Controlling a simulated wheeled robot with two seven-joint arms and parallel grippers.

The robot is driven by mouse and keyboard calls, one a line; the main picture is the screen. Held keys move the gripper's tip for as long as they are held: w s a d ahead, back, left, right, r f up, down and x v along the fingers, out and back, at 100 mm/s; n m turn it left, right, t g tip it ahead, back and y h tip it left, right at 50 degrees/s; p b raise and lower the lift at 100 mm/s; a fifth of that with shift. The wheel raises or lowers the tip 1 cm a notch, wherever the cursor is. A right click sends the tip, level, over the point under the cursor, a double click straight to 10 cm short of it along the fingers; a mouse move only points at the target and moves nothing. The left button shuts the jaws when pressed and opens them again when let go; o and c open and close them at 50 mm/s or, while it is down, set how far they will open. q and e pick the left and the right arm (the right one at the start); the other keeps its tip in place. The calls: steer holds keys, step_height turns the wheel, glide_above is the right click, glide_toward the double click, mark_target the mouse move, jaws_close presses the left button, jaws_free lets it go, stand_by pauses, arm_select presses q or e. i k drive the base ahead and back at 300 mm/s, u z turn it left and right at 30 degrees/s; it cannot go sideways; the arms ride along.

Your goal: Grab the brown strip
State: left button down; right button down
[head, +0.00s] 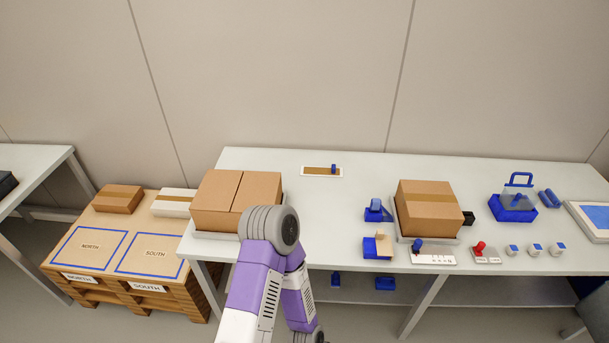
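A flat brown strip (318,170) lies in a white-edged holder near the back of the white table, with a small blue knob (334,168) at its right end. A smaller tan piece (383,243) stands out of a blue holder (370,248) near the table's front edge. I cannot tell which of the two is the strip named. Neither of my grippers is in view. Only purple and grey links of one of my arms show at the bottom, in front of the table's left part.
A two-part brown box (236,190) stands on the table's left, a taped box (430,205) right of centre. A blue dispenser (377,211), red-handled stamp (480,249) and blue caddy (513,207) stand rightward. A pallet (85,277) with boxes stands left. The table's middle is clear.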

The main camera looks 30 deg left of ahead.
mark_target(333, 170)
steer(key=u, duration=0.9)
steer(key=i, duration=1)
steer(key=k, duration=1)
steer(key=z, duration=0.8)
steer(key=i, duration=0.7)
steer(key=u, duration=0.15)
